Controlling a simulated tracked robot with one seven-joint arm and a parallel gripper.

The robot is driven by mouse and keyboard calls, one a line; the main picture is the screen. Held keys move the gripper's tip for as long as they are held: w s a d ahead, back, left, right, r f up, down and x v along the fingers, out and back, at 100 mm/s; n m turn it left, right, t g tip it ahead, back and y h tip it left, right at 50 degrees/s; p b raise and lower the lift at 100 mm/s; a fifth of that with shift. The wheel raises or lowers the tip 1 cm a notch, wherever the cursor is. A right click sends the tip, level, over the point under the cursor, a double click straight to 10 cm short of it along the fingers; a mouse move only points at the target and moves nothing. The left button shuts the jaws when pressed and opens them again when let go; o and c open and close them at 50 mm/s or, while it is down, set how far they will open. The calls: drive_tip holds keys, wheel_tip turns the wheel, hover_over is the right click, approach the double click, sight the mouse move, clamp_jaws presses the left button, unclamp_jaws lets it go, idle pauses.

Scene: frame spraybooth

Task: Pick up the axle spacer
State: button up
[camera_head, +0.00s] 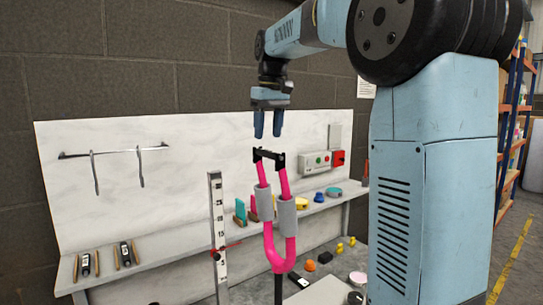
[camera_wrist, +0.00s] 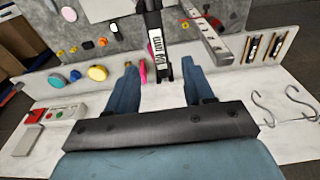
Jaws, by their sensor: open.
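The axle spacer (camera_head: 269,156) is a short black bar with block-like ends. It lies across the tips of the two pink legs of an upright fork (camera_head: 281,258). In the wrist view the black spacer (camera_wrist: 155,35), with a white label, shows ahead between the fingers; only a bit of pink shows beside it. My gripper (camera_head: 268,132) points down just above the spacer, fingers apart and empty. In the wrist view the two blue fingers of my gripper (camera_wrist: 158,72) stand on either side of the spacer's near end. The fingers are not visibly touching it.
An upright ruler (camera_head: 218,240) with a red pointer stands left of the fork. Behind is a pale panel (camera_head: 100,190) with hooks on a rail (camera_head: 115,152) and a button box (camera_head: 316,162). A shelf below holds several small coloured items. Space around the spacer looks clear.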

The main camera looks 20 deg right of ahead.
sight(268, 155)
drive_tip(key=shift+w+f, duration=0.15)
drive_tip(key=shift+f, duration=2.45)
drive_tip(key=shift+c, duration=0.2)
clamp_jaws()
